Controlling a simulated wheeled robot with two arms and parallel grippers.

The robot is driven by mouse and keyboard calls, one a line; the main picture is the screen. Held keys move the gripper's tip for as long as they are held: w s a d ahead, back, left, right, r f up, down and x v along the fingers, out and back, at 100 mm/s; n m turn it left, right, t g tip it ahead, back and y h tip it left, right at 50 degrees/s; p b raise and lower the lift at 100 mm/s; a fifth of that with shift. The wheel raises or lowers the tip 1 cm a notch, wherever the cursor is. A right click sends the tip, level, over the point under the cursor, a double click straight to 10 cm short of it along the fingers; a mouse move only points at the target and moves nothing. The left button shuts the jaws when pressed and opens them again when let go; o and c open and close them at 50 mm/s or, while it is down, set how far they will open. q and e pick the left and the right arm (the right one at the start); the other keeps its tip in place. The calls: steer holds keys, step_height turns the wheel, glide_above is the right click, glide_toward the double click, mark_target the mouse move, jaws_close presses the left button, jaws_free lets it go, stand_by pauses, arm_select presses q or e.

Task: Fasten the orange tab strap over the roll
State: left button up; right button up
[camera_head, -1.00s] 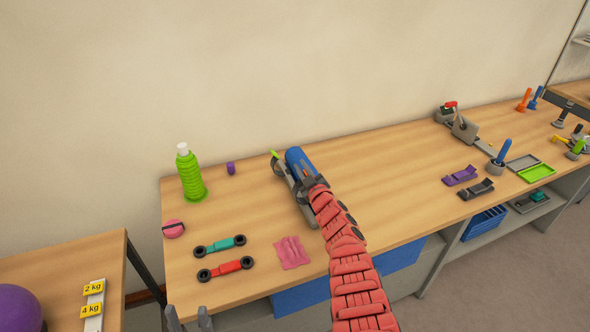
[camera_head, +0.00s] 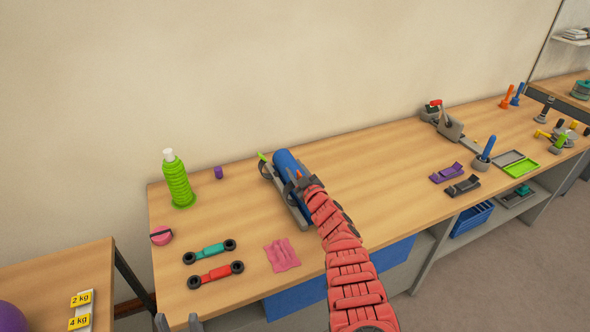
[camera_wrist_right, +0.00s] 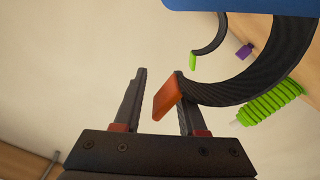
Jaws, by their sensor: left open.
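The blue roll (camera_head: 285,161) lies in a grey cradle (camera_head: 303,221) on the wooden bench; its edge also shows at the top of the right wrist view (camera_wrist_right: 240,4). A dark strap with an orange tab (camera_wrist_right: 168,97) curves out from beside the roll. A second strap has a green tab (camera_wrist_right: 193,61) and stands loose at the roll's far end. My right gripper (camera_wrist_right: 160,95) is open at the near strap; the orange tab is between its fingers, close to one, with a gap to the other.
The bench right of the roll is clear up to purple and black holders (camera_head: 462,186).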

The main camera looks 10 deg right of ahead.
steer(key=shift+a+r, duration=0.1)
steer(key=p+v, duration=0.2)
steer(key=v, duration=1.5)
steer(key=shift+s, duration=0.2)
steer(key=shift+c, duration=0.2)
